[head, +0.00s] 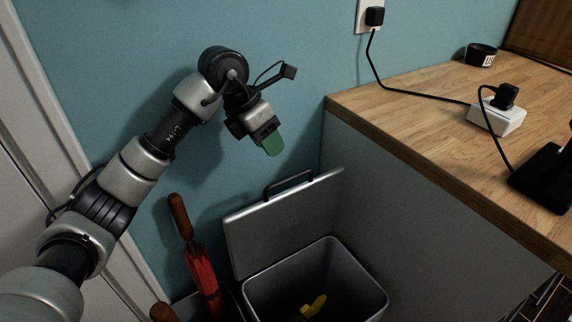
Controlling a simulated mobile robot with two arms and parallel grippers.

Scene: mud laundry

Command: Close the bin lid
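The bin (262,287) is a grey square bin on the floor between the blue wall and the counter side. Its lid (285,217) stands raised at the back, leaning towards the wall, with a dark handle (288,184) on its upper edge. A yellow object (314,306) lies inside the bin. My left gripper (272,144) hangs above the lid, apart from it, with green finger pads pointing down. I cannot tell whether its fingers are apart. My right gripper is not in view.
A red umbrella (203,279) with a wooden handle stands left of the bin. A cord runs from the wall outlet (368,16).

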